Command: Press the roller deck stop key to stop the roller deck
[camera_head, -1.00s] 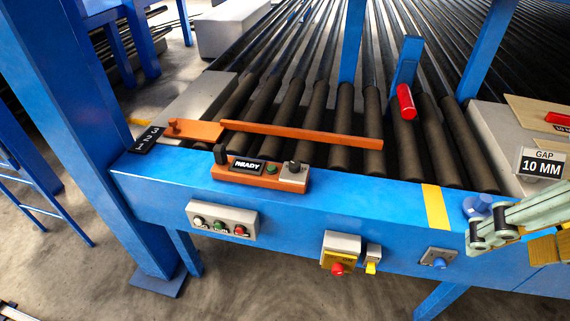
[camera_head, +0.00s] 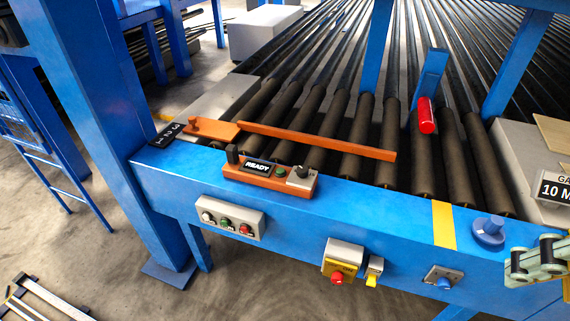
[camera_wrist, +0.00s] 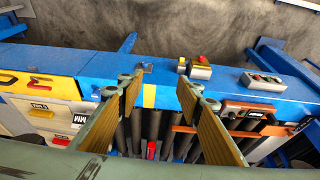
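A grey three-button box (camera_head: 230,217) sits on the blue front face of the roller deck frame, with a white, a green and a red key (camera_head: 246,230); their lettering is too small to read. The box also shows at the right in the wrist view (camera_wrist: 263,82). A red mushroom button (camera_head: 337,278) on a yellow-and-grey box is further right. My gripper (camera_head: 540,262) is at the right edge of the head view, well right of both boxes. In the wrist view its fingers (camera_wrist: 163,95) are spread apart with nothing between them.
An orange fixture with a READY display (camera_head: 257,166) and an orange bar (camera_head: 315,141) lie above the front beam. A blue round knob (camera_head: 488,232) stands near my gripper. A small yellow switch (camera_head: 373,272) and a blue-button plate (camera_head: 443,278) are on the front face.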

